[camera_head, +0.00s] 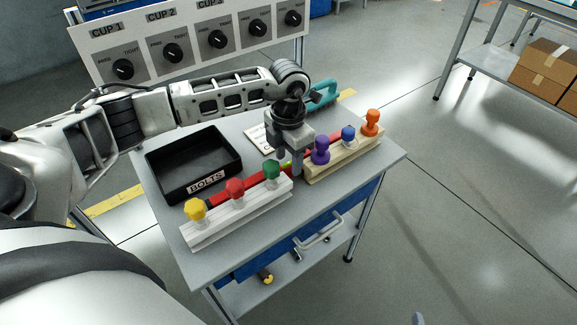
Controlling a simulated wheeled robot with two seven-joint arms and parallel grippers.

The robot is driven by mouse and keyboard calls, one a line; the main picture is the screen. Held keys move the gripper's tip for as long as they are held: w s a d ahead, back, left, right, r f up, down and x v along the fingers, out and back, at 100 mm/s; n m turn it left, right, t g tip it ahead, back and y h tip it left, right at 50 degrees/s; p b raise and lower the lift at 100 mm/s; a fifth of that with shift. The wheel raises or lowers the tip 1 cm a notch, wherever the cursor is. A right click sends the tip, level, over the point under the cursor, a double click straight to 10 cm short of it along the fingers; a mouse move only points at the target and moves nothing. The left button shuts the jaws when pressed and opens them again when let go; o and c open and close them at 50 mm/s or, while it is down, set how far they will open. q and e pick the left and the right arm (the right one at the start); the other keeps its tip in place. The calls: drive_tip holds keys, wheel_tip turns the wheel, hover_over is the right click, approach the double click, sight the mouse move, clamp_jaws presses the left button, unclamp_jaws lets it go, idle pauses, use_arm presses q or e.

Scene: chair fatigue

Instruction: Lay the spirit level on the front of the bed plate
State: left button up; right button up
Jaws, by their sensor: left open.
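The spirit level, a long red bar (252,181) with a yellow-green spot near its middle, lies on the grey top of a cart (230,264). It runs behind two racks of coloured knobs, which partly hide it. My left gripper (292,168) points down over the middle of the bar, open, with its fingers at the bar. I cannot tell whether they touch it. My right gripper is not in view. I cannot make out the bed plate in this view.
A white rack (236,222) and a cream rack (345,158) with upright knobs stand in front of the bar. A black BOLTS tray (165,192) is at left, a teal-handled tool (322,94) behind. A CUP dial panel (100,50) stands at the back.

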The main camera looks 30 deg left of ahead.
use_arm(q)
drive_tip(key=shift+f, duration=0.95)
clamp_jaws()
drive_tip(key=shift+w+r, duration=0.1)
